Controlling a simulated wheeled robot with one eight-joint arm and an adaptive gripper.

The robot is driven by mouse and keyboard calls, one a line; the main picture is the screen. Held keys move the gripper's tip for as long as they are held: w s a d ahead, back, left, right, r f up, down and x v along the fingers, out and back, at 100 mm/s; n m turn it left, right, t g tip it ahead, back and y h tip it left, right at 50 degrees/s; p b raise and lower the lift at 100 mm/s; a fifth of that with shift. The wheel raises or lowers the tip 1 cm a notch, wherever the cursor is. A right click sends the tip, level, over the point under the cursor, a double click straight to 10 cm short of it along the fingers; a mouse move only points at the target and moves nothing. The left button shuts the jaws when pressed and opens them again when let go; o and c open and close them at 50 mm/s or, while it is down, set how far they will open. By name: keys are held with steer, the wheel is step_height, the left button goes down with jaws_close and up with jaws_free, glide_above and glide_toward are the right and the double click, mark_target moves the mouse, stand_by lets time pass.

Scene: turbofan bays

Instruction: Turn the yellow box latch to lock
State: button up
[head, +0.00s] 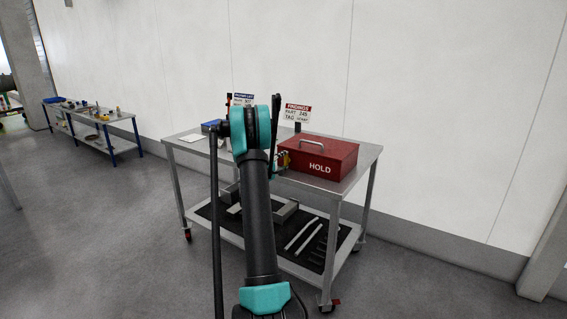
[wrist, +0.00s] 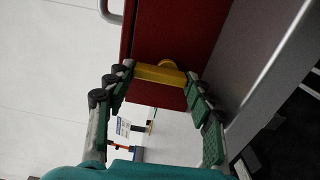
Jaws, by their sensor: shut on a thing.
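The red box (head: 330,158), marked HOLD and with a grey handle on its lid, stands on the right part of the metal cart top. Its yellow latch (wrist: 158,74) is a short bar with a round knob on the box's red face, between my two fingertips. In the head view only a small bit of yellow shows at the box's left side, mostly hidden by my gripper (head: 281,159). The wrist view shows my gripper (wrist: 159,77) with one finger at each end of the latch bar, shut on it.
The cart top (head: 362,162) has a metal edge close to my fingers. Small signs (head: 297,112) stand behind the box. The lower shelf (head: 318,262) holds metal bars and dark parts. A workbench (head: 98,120) stands far left. The grey floor around the cart is open.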

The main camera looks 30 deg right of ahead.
steer(key=o, duration=1.2)
steer(key=shift+c, duration=0.2)
